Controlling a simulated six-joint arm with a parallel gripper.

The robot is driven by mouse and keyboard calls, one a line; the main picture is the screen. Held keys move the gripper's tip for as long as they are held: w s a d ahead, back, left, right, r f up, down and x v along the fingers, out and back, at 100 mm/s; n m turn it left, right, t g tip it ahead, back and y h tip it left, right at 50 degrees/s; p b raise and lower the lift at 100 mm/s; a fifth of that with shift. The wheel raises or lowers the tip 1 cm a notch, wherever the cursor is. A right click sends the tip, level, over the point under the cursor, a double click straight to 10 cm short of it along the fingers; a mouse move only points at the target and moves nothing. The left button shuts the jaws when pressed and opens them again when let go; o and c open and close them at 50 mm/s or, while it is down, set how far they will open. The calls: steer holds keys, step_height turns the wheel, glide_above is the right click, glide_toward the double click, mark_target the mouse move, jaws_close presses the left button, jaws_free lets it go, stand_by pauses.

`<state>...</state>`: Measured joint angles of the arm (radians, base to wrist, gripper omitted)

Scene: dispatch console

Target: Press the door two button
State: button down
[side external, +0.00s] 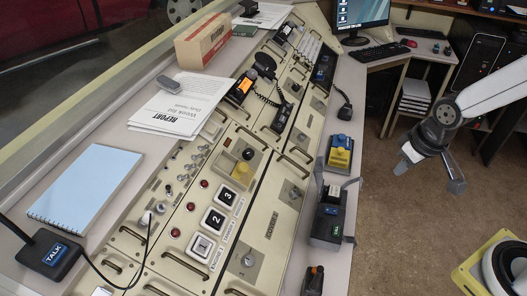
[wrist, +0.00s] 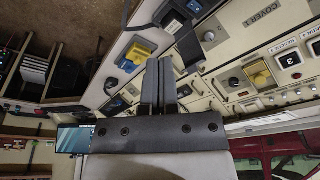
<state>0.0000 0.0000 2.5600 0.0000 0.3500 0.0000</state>
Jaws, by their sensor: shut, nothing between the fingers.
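In the wrist view the button marked 3 (wrist: 291,58) shows near the right edge, and another button (wrist: 315,47) is cut off by that edge. My gripper (side external: 405,163) is over the floor right of the console, well apart from the buttons. In the wrist view its fingers (wrist: 158,62) are together and empty.
A blue-and-yellow device (side external: 340,152) and a dark radio unit (side external: 328,215) stand on the console's right ledge. A yellow-based round object (side external: 497,265) is at the lower right. Floor between is clear.

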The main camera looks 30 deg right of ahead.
mark_target(215, 220)
stand_by(0.4)
steer(key=w+a+f+m+t+y, duration=0.1)
steer(key=w+a+m+t, duration=0.15)
steer(key=w+a, duration=0.45)
steer(key=w+a+f+m+t+y, duration=0.15)
steer(key=w+a+t, duration=0.25)
steer(key=a, duration=0.5)
steer(key=s+a+f+m+t+y, duration=0.1)
steer(key=a+t+y, duration=0.3)
steer(key=a, duration=1.2)
steer(key=shift+a+m+t, duration=0.35)
steer(key=shift+m, duration=0.25)
steer(key=shift+f+y, duration=0.1)
steer(key=shift+y, duration=0.15)
steer(key=shift+w+a+f, duration=0.55)
steer(key=shift+f, duration=0.65)
steer(key=shift+w+a+f, duration=0.5)
steer(key=shift+a+f, duration=0.05)
steer(key=shift+f, duration=0.7)
steer(key=shift+w+a+f, duration=0.55)
steer(key=shift+f, duration=0.65)
